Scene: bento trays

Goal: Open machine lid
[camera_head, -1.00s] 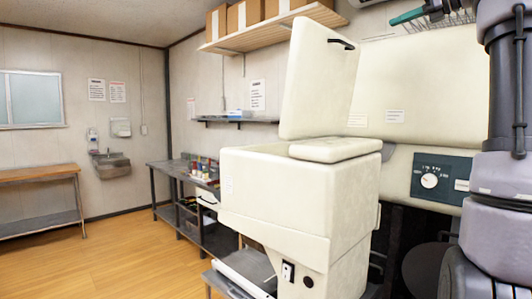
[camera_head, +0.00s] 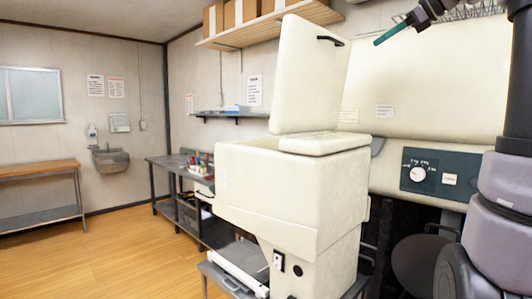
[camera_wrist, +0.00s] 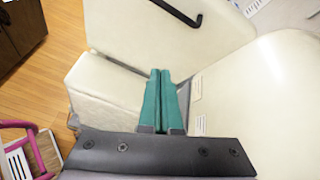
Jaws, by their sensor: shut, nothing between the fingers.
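A cream machine (camera_head: 290,200) stands in the middle of the head view. Its lid (camera_head: 308,80) is raised, leaning slightly back, with a black handle (camera_head: 331,40) near the top edge. A flat cream panel covers part of the body's top. My gripper (camera_head: 378,42) is above and right of the lid, its green fingers shut and apart from the handle. In the wrist view the shut green fingers (camera_wrist: 160,74) are in front of the lid (camera_wrist: 165,35), and the handle (camera_wrist: 177,13) is beyond their tips. Contact with the lid cannot be told.
A big cream housing (camera_head: 425,85) with a dial panel (camera_head: 430,178) is behind the machine at right. A wooden shelf with boxes (camera_head: 265,28) hangs above, and a small wire rack is near my arm. Open wooden floor (camera_head: 120,245) lies at left.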

